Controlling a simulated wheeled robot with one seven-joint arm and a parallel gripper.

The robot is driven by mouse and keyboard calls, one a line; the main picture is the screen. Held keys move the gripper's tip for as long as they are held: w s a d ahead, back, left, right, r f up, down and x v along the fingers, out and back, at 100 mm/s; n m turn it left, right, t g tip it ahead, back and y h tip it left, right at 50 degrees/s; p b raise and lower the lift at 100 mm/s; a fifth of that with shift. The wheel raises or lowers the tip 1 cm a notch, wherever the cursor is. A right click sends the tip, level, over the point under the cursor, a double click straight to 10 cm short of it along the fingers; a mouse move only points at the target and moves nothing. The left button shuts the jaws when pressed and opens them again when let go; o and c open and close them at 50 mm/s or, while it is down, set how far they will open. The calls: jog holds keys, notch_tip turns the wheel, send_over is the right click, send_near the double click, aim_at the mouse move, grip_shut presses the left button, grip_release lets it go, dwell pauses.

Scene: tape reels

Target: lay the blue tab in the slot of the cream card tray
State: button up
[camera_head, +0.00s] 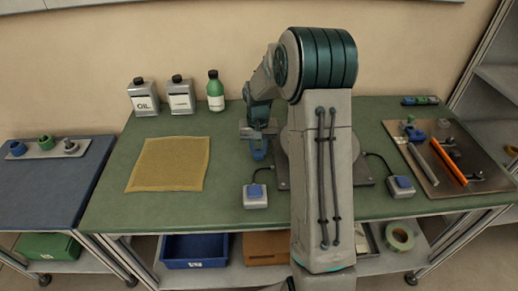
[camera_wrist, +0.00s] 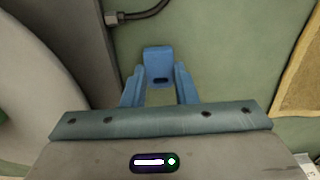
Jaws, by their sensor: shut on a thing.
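My gripper (camera_head: 258,152) is over the green bench, left of my arm's grey link. In the wrist view my gripper (camera_wrist: 159,82) has its two blue fingers on either side of a blue piece, which I take to be the blue tab (camera_wrist: 158,57). The fingers are shut on it. The tab has a dark opening near its lower edge. In the head view tab and fingers blend into one blue shape. I cannot make out a cream card tray in either view; my arm covers part of the bench.
A grey machine on a dark plate (camera_head: 364,181) is partly hidden behind my arm, with cabled blue-button boxes (camera_head: 255,195) (camera_head: 400,187) beside it. A yellow mat (camera_head: 168,164) lies left. Bottles (camera_head: 215,92) stand at the back. A tool-covered board (camera_head: 425,182) lies right.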

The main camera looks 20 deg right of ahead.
jog(key=shift+f, duration=0.5)
jog(key=shift+f, duration=0.1)
jog(key=o, duration=0.9)
jog(key=shift+o, duration=0.2)
